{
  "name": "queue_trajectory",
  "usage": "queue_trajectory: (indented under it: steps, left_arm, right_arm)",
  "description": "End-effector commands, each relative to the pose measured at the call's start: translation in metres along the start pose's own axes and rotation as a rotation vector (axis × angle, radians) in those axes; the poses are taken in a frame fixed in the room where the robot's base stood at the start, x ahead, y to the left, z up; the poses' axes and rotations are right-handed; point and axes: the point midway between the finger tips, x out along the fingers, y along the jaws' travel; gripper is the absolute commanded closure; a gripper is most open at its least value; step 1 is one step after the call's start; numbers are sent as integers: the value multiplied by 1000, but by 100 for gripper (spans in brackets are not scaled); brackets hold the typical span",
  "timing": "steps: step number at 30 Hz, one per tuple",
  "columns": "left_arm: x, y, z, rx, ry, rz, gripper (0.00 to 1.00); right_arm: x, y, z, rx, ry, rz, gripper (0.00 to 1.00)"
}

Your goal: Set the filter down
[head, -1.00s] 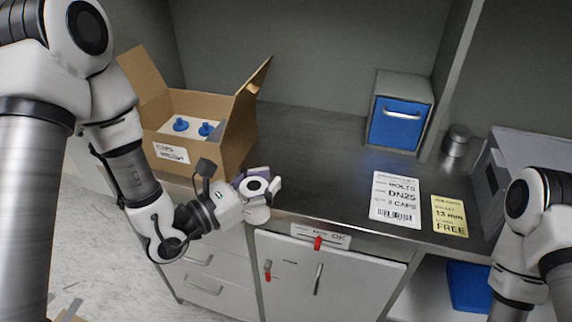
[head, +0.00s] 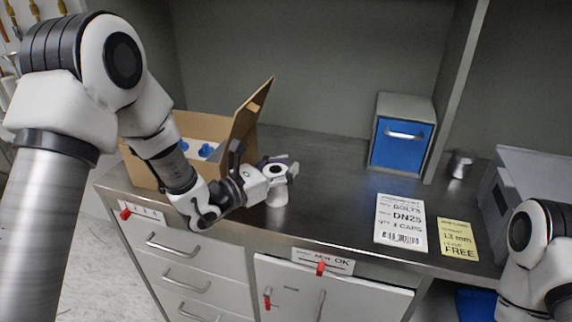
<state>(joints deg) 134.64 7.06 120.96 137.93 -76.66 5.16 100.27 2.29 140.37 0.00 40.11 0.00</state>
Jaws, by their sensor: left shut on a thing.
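My left gripper (head: 287,172) is over the front part of the metal counter (head: 330,215), right of the cardboard box. It is shut on a pale, short cylindrical piece, which I take to be the filter (head: 277,196). The filter looks upright, with its lower part below the fingers. I cannot tell whether its base touches the counter. The fingers hide part of its upper end. My right arm shows at the lower right, but its gripper is out of view.
The open cardboard box (head: 245,122) with blue-capped items stands close left of my gripper. A blue-drawer cabinet (head: 402,135), a metal tin (head: 459,164), a white label sheet (head: 400,222) and a yellow card (head: 458,238) are to the right. The middle counter is clear.

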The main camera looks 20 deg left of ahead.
Motion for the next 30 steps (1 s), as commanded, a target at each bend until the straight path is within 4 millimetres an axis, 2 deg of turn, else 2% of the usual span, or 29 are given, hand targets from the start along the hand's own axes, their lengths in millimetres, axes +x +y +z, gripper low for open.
queue_trajectory:
  steps: [5, 6, 8, 9, 17, 20, 30]
  left_arm:
    - [0, 0, -4, 0, -1, 0, 93]
    - [0, 0, -3, 0, -1, 0, 46]
    - [0, 0, -2, 0, 0, 0, 25]
    - [0, 0, -2, 0, 0, 0, 20]
    - [0, 0, -2, 0, -1, 0, 20]
    - [0, 0, 4, 0, -1, 0, 20]
    - [-64, 1, 0, -4, -3, 4, 20]
  right_arm:
    - [5, 0, 0, 0, 0, 0, 60]
    - [4, 0, 0, 0, 0, 0, 60]
    - [3, 0, 0, 0, 0, 0, 60]
    - [3, 0, 0, 0, 0, 0, 60]
    - [3, 0, 0, 0, 0, 0, 60]
    - [-3, 0, 0, 0, 0, 0, 60]
    - [6, 0, 0, 0, 0, 0, 60]
